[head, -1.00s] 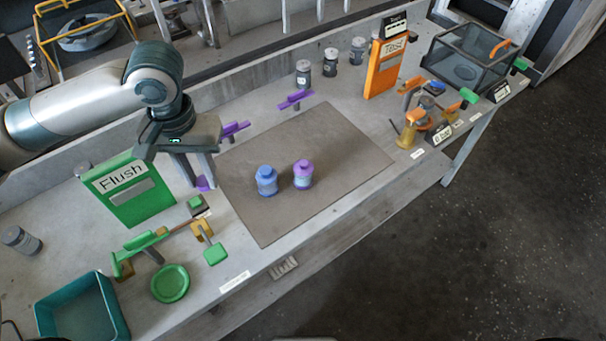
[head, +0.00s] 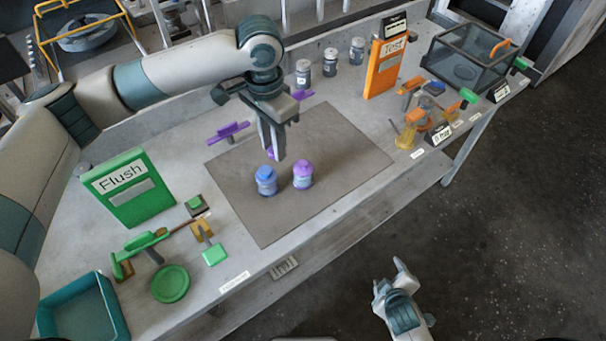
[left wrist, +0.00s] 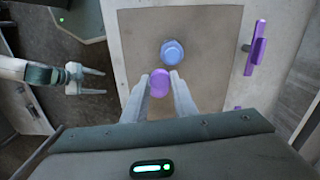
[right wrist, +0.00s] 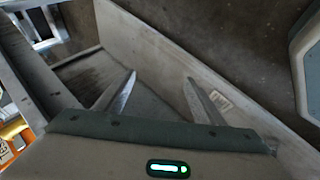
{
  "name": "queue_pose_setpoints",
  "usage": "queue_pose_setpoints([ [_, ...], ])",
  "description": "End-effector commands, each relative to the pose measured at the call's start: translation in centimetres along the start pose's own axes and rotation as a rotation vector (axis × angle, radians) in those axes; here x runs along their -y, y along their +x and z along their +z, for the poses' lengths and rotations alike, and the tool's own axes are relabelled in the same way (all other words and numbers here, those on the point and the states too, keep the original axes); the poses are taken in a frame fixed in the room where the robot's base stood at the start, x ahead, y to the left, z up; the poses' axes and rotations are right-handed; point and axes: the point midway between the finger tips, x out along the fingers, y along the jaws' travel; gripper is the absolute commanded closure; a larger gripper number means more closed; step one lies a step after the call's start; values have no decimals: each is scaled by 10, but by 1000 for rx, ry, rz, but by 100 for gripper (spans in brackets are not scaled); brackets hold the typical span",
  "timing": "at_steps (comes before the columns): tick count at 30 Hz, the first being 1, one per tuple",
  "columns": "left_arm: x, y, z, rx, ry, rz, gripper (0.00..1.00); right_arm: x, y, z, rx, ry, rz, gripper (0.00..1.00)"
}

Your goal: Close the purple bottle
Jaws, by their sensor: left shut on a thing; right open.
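The purple bottle (head: 303,175) stands upright on the brown mat, just right of the blue bottle (head: 266,181). My left gripper (head: 275,155) is shut on a small purple cap (left wrist: 159,82). In the head view it hangs just behind and above the blue bottle, left of the purple bottle; the cap is mostly hidden by the fingers. The left wrist view shows the blue bottle (left wrist: 172,52) beyond the fingertips; I cannot make out the purple bottle there. My right gripper (head: 390,275) is open and empty, off the bench front over the floor.
The brown mat (head: 330,140) has free room around the bottles. Purple fixtures (head: 228,132) stand along its back and left. Grey jars (head: 330,62) and an orange Test box (head: 385,65) are behind. A green Flush box (head: 130,188) stands left; an orange mechanism (head: 412,130) is right.

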Motion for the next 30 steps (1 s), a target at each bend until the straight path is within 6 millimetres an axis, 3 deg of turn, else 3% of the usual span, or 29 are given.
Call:
queue_pose_setpoints([
  [8, -7, 3, -32, 2, 165, -10, 96, -88, -46, -54, -80, -229, 215, 37],
  [12, -10, 4, -42, 3, 219, -12, 96, -128, -61, -93, -144, -512, 393, 37],
  [18, -13, 5, -53, 5, 280, -17, 96, -159, -88, -161, -219, -1019, 691, 37],
  [21, -14, 6, -58, 6, 313, -20, 96, -159, -106, -201, -245, -1329, 872, 37],
  [24, -16, 6, -63, 7, 340, -22, 96, -146, -120, -233, -263, -1618, 1037, 37],
  [30, -16, 6, -67, 8, 363, -24, 96, -108, -129, -265, -298, -2013, 1259, 37],
])
